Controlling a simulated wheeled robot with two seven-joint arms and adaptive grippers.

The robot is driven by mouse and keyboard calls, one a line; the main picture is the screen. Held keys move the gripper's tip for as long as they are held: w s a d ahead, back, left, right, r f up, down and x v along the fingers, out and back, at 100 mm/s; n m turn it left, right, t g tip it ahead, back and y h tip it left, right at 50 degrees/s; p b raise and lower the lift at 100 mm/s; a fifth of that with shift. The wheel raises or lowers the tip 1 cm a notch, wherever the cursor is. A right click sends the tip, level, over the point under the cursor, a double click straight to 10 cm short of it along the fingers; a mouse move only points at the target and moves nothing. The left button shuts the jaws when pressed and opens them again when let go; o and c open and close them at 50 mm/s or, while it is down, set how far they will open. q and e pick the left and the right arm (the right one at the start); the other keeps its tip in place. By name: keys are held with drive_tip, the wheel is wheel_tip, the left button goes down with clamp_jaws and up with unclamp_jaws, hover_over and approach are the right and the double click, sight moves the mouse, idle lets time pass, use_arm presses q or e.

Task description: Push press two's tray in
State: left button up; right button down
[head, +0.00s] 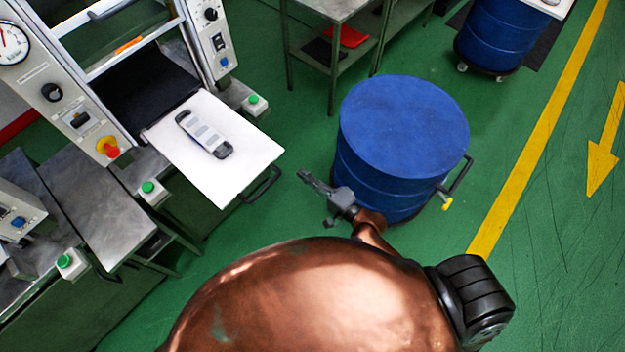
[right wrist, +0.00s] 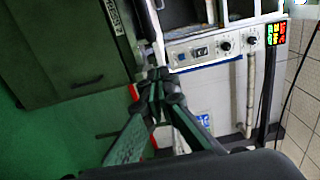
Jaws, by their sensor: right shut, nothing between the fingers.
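The white tray (head: 207,154) sticks out of the front of a press (head: 88,98) at the left of the head view. A dark bar handle (head: 263,186) is on the tray's front edge. My right gripper (head: 304,176) is shut and empty, a little right of the handle and apart from it in the picture. It also shows in the right wrist view (right wrist: 159,76), pointing towards a panel with knobs (right wrist: 213,46). The tray cannot be made out there. My left gripper is not in view.
A blue drum (head: 403,125) with a side handle stands close behind my right gripper. Grey tables (head: 92,200) stand at the left, another (head: 332,8) at the back. Green floor lies open between tray and drum.

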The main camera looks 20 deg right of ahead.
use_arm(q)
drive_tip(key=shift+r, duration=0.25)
use_arm(e)
drive_tip(key=x, duration=0.8)
drive_tip(key=shift+w, duration=0.2)
drive_tip(key=shift+a, duration=0.1)
